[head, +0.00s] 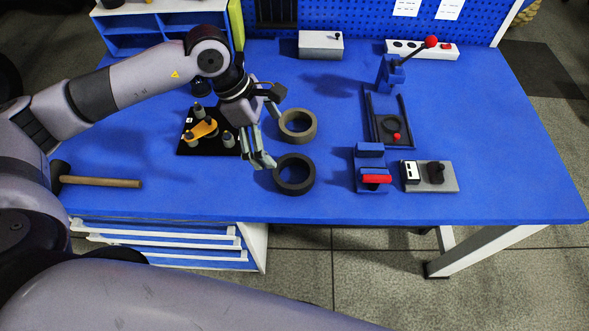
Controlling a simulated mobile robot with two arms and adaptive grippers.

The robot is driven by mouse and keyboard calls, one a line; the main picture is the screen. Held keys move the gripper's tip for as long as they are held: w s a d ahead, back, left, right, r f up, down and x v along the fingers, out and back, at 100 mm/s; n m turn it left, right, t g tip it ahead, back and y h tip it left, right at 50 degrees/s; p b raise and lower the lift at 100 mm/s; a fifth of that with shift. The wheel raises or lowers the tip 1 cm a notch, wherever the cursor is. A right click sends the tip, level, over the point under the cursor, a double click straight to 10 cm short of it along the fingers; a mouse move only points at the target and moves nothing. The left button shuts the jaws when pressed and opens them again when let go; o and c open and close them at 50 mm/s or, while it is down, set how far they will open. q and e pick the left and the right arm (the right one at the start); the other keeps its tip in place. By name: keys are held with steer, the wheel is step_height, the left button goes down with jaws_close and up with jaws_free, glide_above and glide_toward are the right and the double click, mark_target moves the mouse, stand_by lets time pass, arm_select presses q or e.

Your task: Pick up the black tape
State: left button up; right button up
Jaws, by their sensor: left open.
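The black tape (294,189) is a dark ring lying flat on the blue table, near the middle. A brown tape roll (298,138) lies just behind it. My left gripper (270,136) is open and empty, above the table to the left of both rolls. Its lower finger is close to the left edge of the black tape in the picture; I cannot tell the height gap. My right gripper is not in view.
A black plate with an orange part (203,129) lies left of the gripper. A hammer (100,181) lies at the left. A blue clamp fixture (372,178) and a grey switch box (438,178) stand at the right. The front right table is clear.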

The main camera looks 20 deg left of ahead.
arm_select(q)
steer(key=p, duration=0.2)
glide_toward(300, 179)
steer(key=shift+w+d+f, duration=0.15)
steer(key=shift+d+f, duration=0.05)
steer(key=shift+f, duration=0.3)
steer(key=shift+d+f, duration=0.15)
steer(key=shift+f, duration=0.15)
steer(key=p+x, duration=0.1)
steer(key=x, duration=0.2)
steer(key=shift+d+f, duration=0.1)
steer(key=shift+f, duration=0.25)
steer(key=shift+d+f, duration=0.15)
steer(key=shift+f, duration=0.3)
steer(key=c, duration=0.9)
steer(key=shift+c, duration=0.5)
steer(key=shift+r, duration=0.15)
step_height(300, 179, up, 20)
steer(key=b, duration=0.3)
